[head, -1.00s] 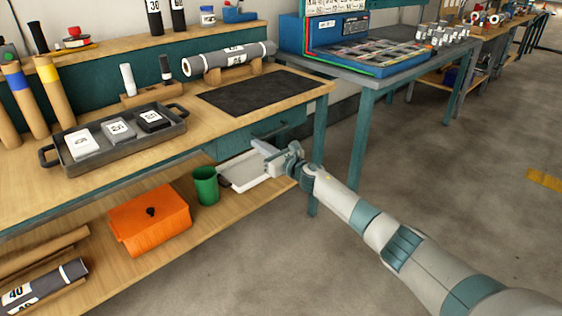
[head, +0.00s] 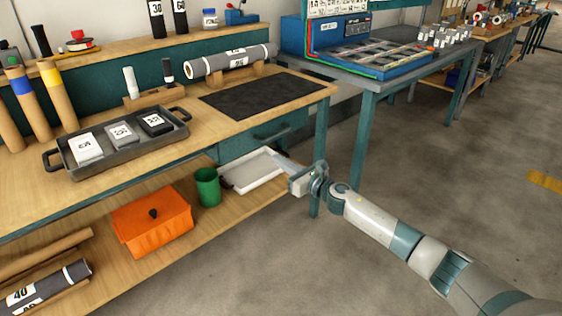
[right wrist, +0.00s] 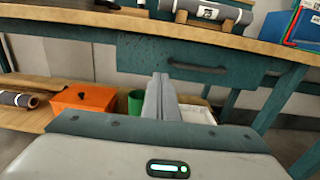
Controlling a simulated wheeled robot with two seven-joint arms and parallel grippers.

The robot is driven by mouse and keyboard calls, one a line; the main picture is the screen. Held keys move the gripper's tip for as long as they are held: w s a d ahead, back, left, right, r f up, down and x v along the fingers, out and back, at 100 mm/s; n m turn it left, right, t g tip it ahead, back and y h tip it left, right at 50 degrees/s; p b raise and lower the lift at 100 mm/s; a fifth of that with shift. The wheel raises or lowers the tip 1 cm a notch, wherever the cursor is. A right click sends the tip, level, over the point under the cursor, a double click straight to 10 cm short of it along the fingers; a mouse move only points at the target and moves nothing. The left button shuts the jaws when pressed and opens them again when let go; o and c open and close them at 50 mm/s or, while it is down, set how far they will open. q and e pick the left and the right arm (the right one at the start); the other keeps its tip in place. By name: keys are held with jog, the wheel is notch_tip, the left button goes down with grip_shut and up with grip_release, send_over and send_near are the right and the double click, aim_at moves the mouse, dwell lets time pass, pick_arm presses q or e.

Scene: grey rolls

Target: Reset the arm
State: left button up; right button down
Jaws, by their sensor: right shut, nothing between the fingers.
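My right gripper (head: 284,164) is shut and empty in the head view. It is in front of the workbench, beside the table leg, with the white tray on the lower shelf behind it. In the right wrist view its closed fingers (right wrist: 160,97) point toward the bench's drawer front (right wrist: 190,60). My right arm comes in from the lower right. My left gripper is not in view.
The workbench holds a grey tray (head: 68,163) with labelled blocks, a black mat (head: 262,95) and a grey roll (head: 228,61) on a wooden stand. An orange box (head: 150,225) and a green cup (head: 207,187) stand on the lower shelf. Open floor (head: 440,190) lies to the right.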

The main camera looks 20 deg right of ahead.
dwell(0.3)
